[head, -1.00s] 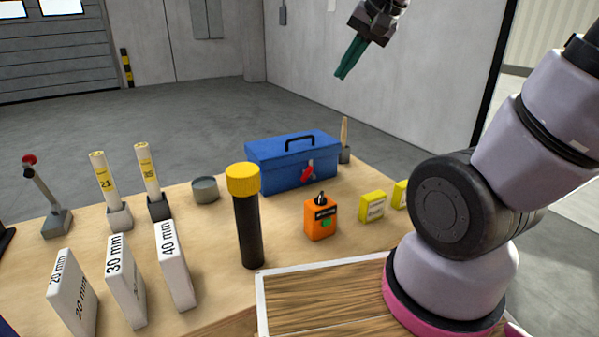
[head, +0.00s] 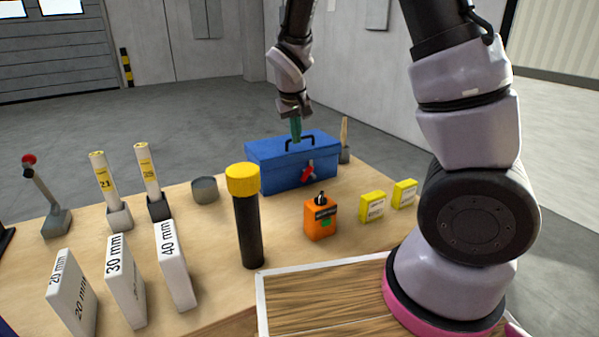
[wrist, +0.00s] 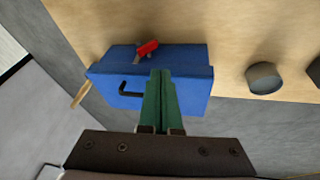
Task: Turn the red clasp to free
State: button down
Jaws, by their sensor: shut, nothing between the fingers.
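The red clasp (head: 307,173) is on the front face of the blue toolbox (head: 270,176) and sits tilted. It also shows in the wrist view (wrist: 147,48) at the top edge of the box. The toolbox is closed, with a dark handle (wrist: 129,89) on its lid. My gripper (head: 297,139) points down near the lid and handle, behind and above the clasp, apart from it. Its green fingers (wrist: 160,95) are shut with nothing between them. In the head view I cannot tell whether the fingertips touch the lid.
An orange device (head: 320,220) and yellow boxes (head: 372,207) stand in front and to the right of the toolbox. A yellow-capped black cylinder (head: 247,220) stands front left. A grey round tin (head: 205,190) is left, and a wooden-handled tool (head: 344,140) is right.

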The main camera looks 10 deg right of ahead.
jog(key=n+h, duration=0.1)
jog(key=n, duration=0.1)
send_near(301, 178)
jog(key=shift+t, duration=0.3)
jog(key=x, duration=0.5)
jog(key=shift+s+a+f, duration=0.2)
jog(key=shift+a, duration=0.05)
jog(key=shift+w+d+f, duration=0.1)
jog(key=shift+d+f, duration=0.15)
jog(key=shift+d, duration=0.05)
jog(key=shift+w+f, duration=0.1)
